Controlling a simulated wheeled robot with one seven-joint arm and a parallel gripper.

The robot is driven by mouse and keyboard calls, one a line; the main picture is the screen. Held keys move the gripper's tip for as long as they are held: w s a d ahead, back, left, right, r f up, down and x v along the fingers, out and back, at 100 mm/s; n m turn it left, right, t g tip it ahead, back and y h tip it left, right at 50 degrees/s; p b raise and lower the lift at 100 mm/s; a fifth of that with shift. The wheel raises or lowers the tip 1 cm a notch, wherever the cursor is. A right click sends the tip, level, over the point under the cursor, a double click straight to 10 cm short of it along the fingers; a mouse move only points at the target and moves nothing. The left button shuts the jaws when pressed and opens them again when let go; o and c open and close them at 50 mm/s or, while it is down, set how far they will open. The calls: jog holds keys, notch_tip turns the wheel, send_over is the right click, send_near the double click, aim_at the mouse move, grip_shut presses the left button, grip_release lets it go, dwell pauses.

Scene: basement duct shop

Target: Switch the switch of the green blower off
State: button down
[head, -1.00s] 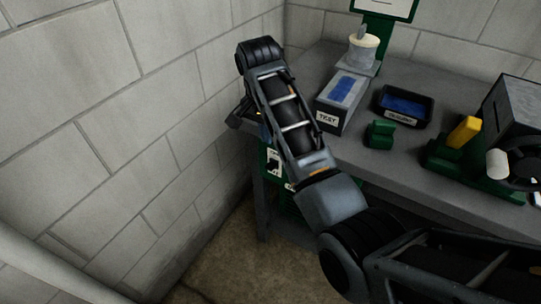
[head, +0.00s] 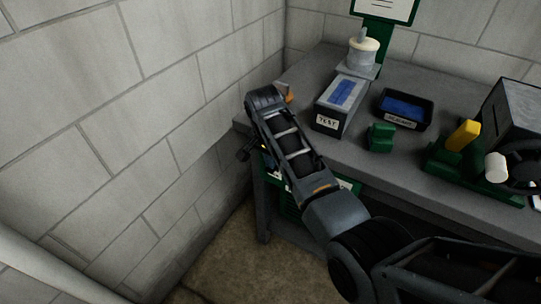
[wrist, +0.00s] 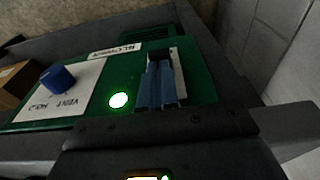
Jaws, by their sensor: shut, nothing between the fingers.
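In the head view the green housing (head: 290,203) shows below the bench's left end, largely behind my arm.
The grey bench (head: 355,160) carries a TEST box (head: 329,122), a dark tray (head: 405,108) and a green block (head: 380,137). The block wall (head: 130,130) is close on the left.

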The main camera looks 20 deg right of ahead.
aim_at(269, 171)
jog(key=shift+s+a+f+t+h, duration=0.15)
jog(key=shift+a+t+h, duration=0.1)
jog(key=shift+t+h, duration=0.25)
dwell(0.4)
jog(key=t+h+b, duration=0.1)
jog(key=a+f+t+h+b, duration=0.1)
jog(key=h, duration=0.1)
jog(key=s+f+t+h+b, duration=0.1)
jog(key=h, duration=0.1)
jog(key=shift+s+a+b, duration=0.1)
jog(key=shift+a+b, duration=0.2)
jog(key=shift+d, duration=0.1)
jog(key=shift+w+d+r, duration=0.3)
jog(key=shift+w+d, duration=0.15)
jog(key=shift+d, duration=0.05)
jog(key=shift+r, duration=0.1)
dwell(0.4)
